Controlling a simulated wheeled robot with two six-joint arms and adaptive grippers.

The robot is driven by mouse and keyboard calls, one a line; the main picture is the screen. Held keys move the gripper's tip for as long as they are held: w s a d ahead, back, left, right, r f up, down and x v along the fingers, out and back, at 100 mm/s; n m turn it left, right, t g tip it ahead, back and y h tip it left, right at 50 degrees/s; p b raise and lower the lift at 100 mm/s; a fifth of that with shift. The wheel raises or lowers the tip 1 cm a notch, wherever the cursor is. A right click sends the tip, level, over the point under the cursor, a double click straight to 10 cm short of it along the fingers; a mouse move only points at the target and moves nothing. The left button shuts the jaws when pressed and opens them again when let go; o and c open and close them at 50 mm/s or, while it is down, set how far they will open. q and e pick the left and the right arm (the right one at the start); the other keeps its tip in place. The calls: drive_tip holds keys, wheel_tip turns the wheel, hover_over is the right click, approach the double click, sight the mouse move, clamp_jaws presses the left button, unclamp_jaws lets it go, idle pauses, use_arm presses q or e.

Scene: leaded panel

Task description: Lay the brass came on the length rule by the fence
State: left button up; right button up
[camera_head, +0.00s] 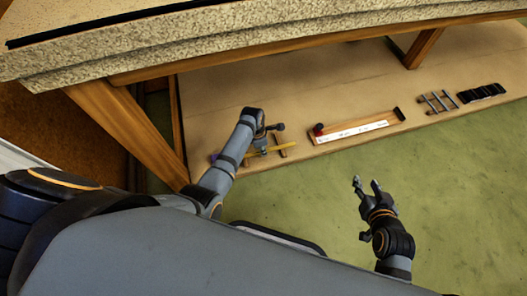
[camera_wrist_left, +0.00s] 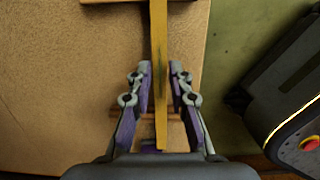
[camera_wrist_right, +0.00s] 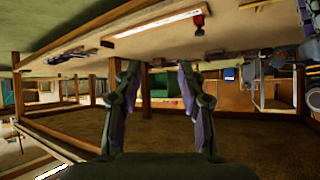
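The brass came (camera_head: 268,149), a thin yellow bar, lies across small wooden supports (camera_head: 282,150) on the low shelf. In the left wrist view the came (camera_wrist_left: 159,40) runs lengthwise between the fingers of my left gripper (camera_wrist_left: 160,72), which are open with gaps on both sides. In the head view my left arm partly hides this spot. The length rule (camera_head: 355,131), a white strip on a wooden board, lies to the right, with a red-topped piece (camera_head: 318,128) at its left end. I cannot tell which part is the fence. My right gripper (camera_head: 367,184) is open and empty, in front of the shelf.
A small rack of grey rods (camera_head: 437,102) and a row of black pieces (camera_head: 481,93) lie further right on the shelf (camera_head: 345,85). The thick bench top (camera_head: 230,35) overhangs behind, with wooden legs (camera_head: 125,125). The green floor (camera_head: 450,190) in front is clear.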

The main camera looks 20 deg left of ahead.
use_arm(q)
clamp_jaws()
